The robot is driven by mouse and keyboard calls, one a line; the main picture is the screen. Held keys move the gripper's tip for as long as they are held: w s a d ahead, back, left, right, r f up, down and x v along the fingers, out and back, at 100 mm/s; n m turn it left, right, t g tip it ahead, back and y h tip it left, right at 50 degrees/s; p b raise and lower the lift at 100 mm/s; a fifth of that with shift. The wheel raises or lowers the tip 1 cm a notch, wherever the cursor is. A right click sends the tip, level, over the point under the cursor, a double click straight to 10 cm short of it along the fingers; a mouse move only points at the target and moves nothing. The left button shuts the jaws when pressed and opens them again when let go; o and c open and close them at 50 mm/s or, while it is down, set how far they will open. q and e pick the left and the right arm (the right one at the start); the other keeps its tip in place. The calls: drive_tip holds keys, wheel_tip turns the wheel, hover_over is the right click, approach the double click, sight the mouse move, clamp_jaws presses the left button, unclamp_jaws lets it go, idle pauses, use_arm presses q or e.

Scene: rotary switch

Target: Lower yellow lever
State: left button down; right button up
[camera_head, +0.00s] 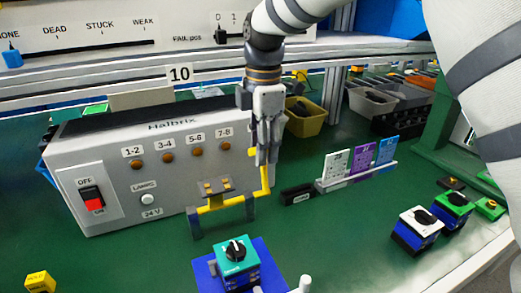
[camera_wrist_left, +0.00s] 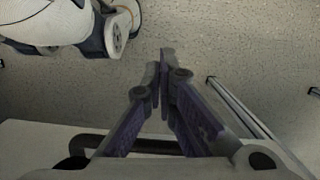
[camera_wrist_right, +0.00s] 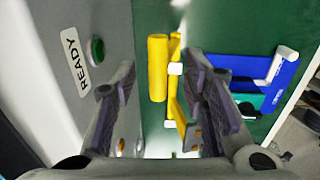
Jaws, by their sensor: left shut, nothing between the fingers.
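My right gripper (camera_head: 264,155) points down at the lever's upper part and is open; the head view partly hides the lever behind the fingers. My left gripper (camera_wrist_left: 162,75) is shut and empty over a plain floor, and it is out of the head view.
A teal rotary switch (camera_head: 236,254) on a blue base stands in front of the lever. A yellow bin (camera_head: 304,118) is behind my right gripper.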

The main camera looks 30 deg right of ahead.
drive_tip(key=shift+f, duration=0.85)
drive_tip(key=shift+c, duration=0.2)
clamp_jaws()
drive_tip(key=shift+w, duration=0.1)
